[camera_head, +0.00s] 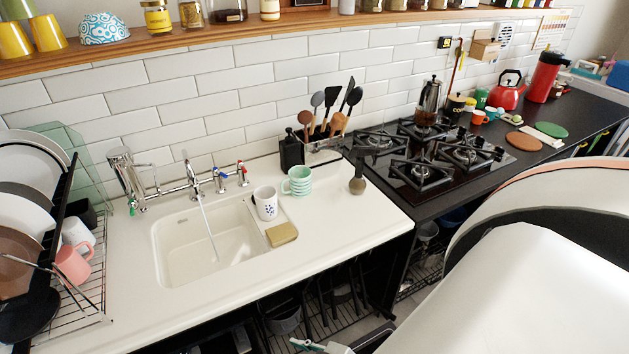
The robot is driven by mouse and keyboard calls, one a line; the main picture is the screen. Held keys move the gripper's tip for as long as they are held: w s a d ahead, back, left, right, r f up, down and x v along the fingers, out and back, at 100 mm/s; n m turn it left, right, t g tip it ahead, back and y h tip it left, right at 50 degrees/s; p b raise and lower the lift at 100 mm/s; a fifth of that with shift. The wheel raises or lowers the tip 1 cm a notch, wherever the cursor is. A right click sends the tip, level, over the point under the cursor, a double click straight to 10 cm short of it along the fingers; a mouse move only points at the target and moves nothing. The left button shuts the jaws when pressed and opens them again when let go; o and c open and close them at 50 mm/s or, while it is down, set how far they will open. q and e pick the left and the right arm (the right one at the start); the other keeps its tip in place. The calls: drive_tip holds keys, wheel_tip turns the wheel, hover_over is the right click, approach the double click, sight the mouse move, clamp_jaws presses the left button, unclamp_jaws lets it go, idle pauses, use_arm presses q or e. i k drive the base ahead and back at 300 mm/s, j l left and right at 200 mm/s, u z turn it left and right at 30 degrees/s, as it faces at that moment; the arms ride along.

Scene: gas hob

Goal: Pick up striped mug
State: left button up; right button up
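The striped mug (298,181), pale green and white, stands upright on the white counter to the right of the sink. Its handle points left. It is just behind and to the right of a white mug with dark blue marks (266,203), with little room between them.
A tan sponge (282,235) lies in front of the mugs. The faucet (196,178) is left. My own body covers the lower right.

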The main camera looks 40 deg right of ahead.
sight(300, 179)
drive_tip(key=k+l, duration=0.1)
drive_tip(key=l, duration=0.85)
drive_tip(key=k+l+z, duration=0.15)
drive_tip(key=l, duration=1.8)
